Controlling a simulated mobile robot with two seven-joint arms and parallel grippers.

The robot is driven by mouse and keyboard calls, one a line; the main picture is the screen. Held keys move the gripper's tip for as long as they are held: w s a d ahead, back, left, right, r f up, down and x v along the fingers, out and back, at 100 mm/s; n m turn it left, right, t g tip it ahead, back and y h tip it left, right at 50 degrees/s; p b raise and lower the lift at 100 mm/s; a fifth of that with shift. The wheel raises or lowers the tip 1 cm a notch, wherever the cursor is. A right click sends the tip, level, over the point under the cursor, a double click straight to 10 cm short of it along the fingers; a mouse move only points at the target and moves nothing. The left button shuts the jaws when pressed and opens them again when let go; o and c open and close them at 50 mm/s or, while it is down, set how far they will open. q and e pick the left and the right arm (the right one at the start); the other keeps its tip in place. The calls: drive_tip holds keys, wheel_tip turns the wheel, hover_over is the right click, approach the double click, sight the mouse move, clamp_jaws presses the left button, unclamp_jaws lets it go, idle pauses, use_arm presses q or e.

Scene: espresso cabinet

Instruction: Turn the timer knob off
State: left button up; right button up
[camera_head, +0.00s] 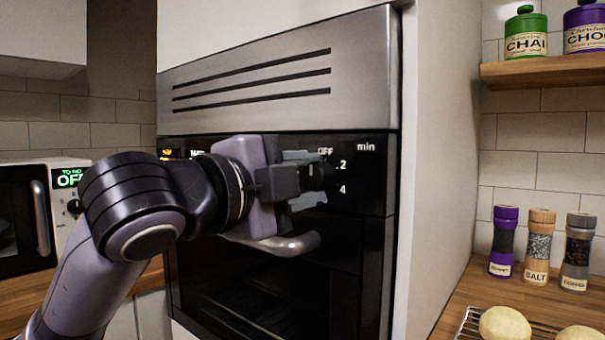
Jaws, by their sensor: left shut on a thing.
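The timer knob (321,177) is a dark round knob on the black panel of the built-in appliance, with the printed marks OFF, 2, 4 and min beside it. My left gripper (305,180) reaches in from the left and is shut on the knob. Its fingers and body hide much of the knob, so its exact pointing angle is hard to tell. My right gripper is not in view.
The oven handle (290,243) sticks out just below my left gripper. A microwave (30,215) stands at the left. At the right, several grinders (540,246) and rolls on a rack (468,325) are on the wooden counter, below a shelf (545,70) with canisters.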

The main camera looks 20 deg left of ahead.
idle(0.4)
use_arm(q)
drive_tip(key=o, duration=1)
drive_tip(key=shift+o, duration=0.2)
drive_tip(key=shift+s, duration=0.1)
drive_tip(key=v, duration=0.7)
